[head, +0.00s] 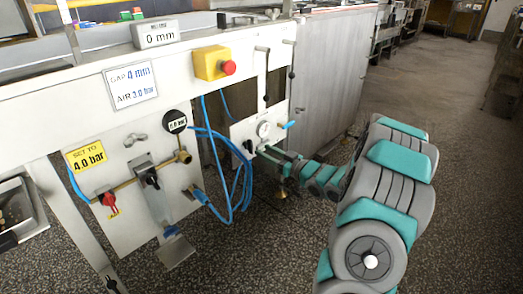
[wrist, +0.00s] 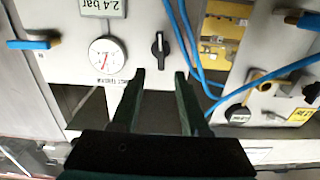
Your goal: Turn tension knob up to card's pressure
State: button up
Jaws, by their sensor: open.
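The black tension knob (wrist: 160,45) is on a light panel (wrist: 65,20) in the wrist view, its pointer line roughly upright there. My gripper (wrist: 160,74) is open, its two fingertips just short of the knob, one to each side; no contact is visible. A round gauge (wrist: 107,55) with a red needle sits beside the knob, under a tag (wrist: 103,7) reading 2.4 bar. In the head view, the knob (head: 248,145) is left of the gauge (head: 264,130), with my gripper (head: 262,151) close by. A white card (head: 131,85) reads GAP 4 mm, AIR 3.0 bar.
A yellow card (head: 85,156) reads SET TO 4.0 bar, above a red valve handle (head: 109,199). Blue hoses (head: 240,185) hang left of my gripper. A yellow box with a red button (head: 212,63) is above. A blue-handled lever (head: 288,125) is right of the gauge.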

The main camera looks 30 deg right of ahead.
aim_at(252, 144)
jog(key=shift+s+f+n+b, duration=0.15)
jog(key=shift+n+b, duration=0.25)
jog(key=shift+b, duration=0.2)
jog(key=shift+a+n+b, duration=0.1)
jog(key=shift+n+b, duration=0.2)
jog(key=shift+n, duration=0.1)
jog(key=shift+x, duration=3.95)
grip_shut()
